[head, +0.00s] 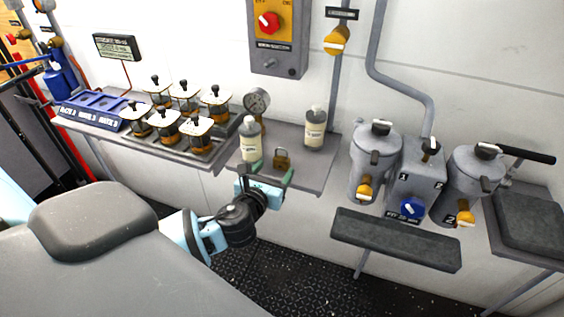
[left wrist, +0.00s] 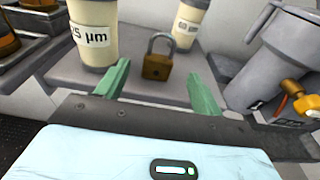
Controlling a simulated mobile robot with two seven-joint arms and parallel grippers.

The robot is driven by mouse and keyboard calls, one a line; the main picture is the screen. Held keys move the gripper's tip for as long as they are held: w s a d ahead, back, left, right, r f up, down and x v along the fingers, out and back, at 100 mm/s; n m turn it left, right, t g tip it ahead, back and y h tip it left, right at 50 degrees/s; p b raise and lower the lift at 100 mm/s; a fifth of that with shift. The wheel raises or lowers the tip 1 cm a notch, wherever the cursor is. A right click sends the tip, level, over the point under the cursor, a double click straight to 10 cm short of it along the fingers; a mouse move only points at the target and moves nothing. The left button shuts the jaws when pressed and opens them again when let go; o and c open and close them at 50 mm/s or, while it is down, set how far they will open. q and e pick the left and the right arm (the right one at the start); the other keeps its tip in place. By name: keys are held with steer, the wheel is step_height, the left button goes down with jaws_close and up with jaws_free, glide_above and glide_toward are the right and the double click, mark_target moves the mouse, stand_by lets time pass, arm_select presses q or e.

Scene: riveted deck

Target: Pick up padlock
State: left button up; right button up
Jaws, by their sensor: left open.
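A brass padlock (head: 281,160) with a grey shackle stands upright on a grey shelf (head: 300,180) in the head view. In the left wrist view the padlock (left wrist: 157,63) is beyond and between the green fingertips, nearer the left one. My left gripper (head: 270,174) is open and empty at the shelf's front edge, pointing at the padlock. Its fingers (left wrist: 162,88) are spread wide and do not appear to touch it. My right gripper is not in view.
A cream bottle (head: 250,140) stands left of the padlock, close to the left finger. Another bottle (head: 315,128) stands behind right. A pressure gauge (head: 256,101) is behind. Grey canisters (head: 374,160) are mounted to the right. Several orange-bodied jars fill the rack at left.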

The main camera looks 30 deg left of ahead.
mark_target(280, 162)
arm_select(q)
steer(key=shift+f+x, duration=0.2)
steer(key=shift+x, duration=1.15)
steer(key=shift+f+x, duration=0.15)
steer(key=shift+x, duration=1.2)
steer(key=shift+s, duration=0.1)
steer(key=c, duration=1.2)
steer(key=shift+r, duration=0.1)
steer(key=shift+r, duration=0.45)
step_height(280, 162, up, 3)
steer(key=shift+r+p, duration=0.1)
steer(key=shift+p, duration=0.2)
steer(key=s, duration=1.6)
steer(key=shift+d+r, duration=0.2)
steer(key=shift+r, duration=0.2)
